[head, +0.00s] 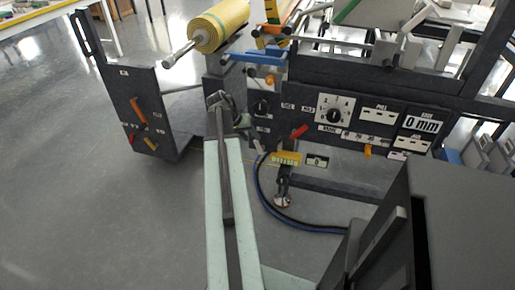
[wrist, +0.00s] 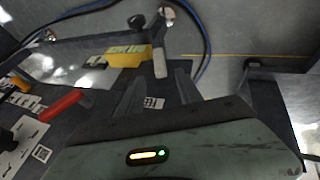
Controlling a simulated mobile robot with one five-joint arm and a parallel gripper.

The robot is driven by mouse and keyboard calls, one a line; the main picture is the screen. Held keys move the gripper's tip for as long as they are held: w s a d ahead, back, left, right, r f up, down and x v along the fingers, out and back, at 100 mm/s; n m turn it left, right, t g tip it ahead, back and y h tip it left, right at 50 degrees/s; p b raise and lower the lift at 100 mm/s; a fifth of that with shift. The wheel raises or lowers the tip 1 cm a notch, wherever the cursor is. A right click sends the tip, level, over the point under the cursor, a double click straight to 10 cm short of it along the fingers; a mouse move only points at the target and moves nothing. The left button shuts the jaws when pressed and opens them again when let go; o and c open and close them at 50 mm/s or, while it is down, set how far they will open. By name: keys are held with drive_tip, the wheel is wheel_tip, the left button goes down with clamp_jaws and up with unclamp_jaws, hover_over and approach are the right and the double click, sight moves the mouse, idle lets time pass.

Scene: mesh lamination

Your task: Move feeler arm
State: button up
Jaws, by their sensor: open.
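A yellow block with dark lettering (head: 286,158) sits low on the front of the machine, below the control panel. It also shows in the wrist view (wrist: 128,57), with a short pale tip (wrist: 160,62) at its right end there. It looks like part of the feeler arm, but the label is too small to read. My gripper (wrist: 157,92) is open, its two fingers pointing toward the pale tip, with nothing visible between them. I cannot tell the exact gap to the tip. In the head view my gripper (head: 250,133) is small and partly merges with the dark panel.
A red handle (head: 299,132) sticks out of the control panel (head: 375,118) close by; it also shows in the wrist view (wrist: 65,103). Blue and black cables (head: 262,190) hang below. A yellow mesh roll (head: 218,25) is above. The floor (head: 90,220) at left is clear.

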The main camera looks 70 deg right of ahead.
sight(255, 141)
drive_tip(key=b+x, duration=0.6)
drive_tip(key=x, duration=0.1)
drive_tip(key=shift+f, duration=0.2)
drive_tip(key=shift+r, duration=0.1)
clamp_jaws()
idle(0.9)
